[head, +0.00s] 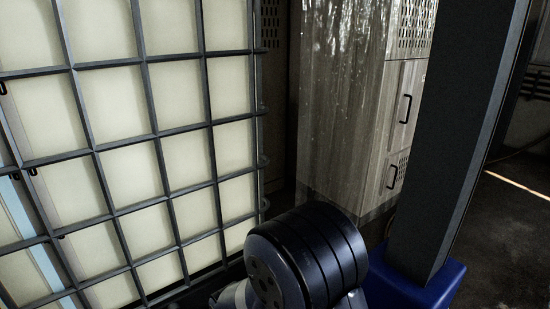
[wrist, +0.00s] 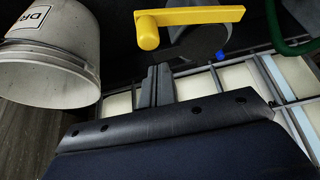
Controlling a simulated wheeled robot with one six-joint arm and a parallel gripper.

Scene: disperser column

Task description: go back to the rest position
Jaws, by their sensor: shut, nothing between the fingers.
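My gripper (wrist: 159,70) shows in the wrist view, its two grey fingers together and empty. The fingertips appear just below a yellow lever handle (wrist: 190,17) in the picture; I cannot tell the distance between them. In the head view the gripper is out of sight, and only a dark rounded joint of my arm shows at the bottom middle. No marker of the rest position is visible.
A caged pale tank (head: 130,160) fills the left of the head view, near my arm. A grey cabinet (head: 345,110) stands behind. In the wrist view, a whitish bucket (wrist: 48,65) is at the left and a green hose (wrist: 285,45) at the upper right.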

